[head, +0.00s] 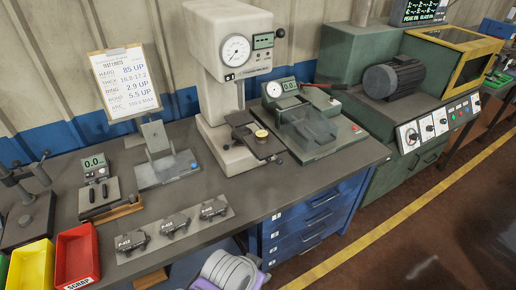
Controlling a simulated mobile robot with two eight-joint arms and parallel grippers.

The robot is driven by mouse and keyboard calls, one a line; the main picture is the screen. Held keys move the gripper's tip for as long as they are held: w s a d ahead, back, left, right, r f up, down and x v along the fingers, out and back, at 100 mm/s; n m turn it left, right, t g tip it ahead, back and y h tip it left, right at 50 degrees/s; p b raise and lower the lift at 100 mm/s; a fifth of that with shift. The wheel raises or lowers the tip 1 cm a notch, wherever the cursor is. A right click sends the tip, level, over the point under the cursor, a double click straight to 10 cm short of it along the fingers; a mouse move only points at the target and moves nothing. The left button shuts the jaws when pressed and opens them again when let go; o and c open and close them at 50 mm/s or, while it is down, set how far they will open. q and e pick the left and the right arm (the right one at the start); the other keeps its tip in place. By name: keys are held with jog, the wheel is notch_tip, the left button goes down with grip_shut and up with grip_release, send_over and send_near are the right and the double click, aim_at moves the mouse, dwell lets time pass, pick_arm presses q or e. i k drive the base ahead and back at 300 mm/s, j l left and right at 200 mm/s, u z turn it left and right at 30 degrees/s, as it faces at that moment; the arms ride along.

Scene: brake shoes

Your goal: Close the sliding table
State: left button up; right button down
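No part is plainly marked as the sliding table. A dark flat plate (266,150) with a small brass disc (261,133) sits at the foot of the tall cream dial tester (224,100). Right of it, a low grey-green fixture (318,146) carries a raised grey block (310,121), a round dial with a digital readout, and a lever with a red part. I cannot tell whether either has a table that is slid out.
The grey bench (270,190) has clear room along its front right. Three labelled parts lie on a plate (175,230). Red (77,255) and yellow bins stand front left. A green machine with a motor (393,78) stands right.

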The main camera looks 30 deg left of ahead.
aim_at(272, 147)
jog(key=u, duration=0.95)
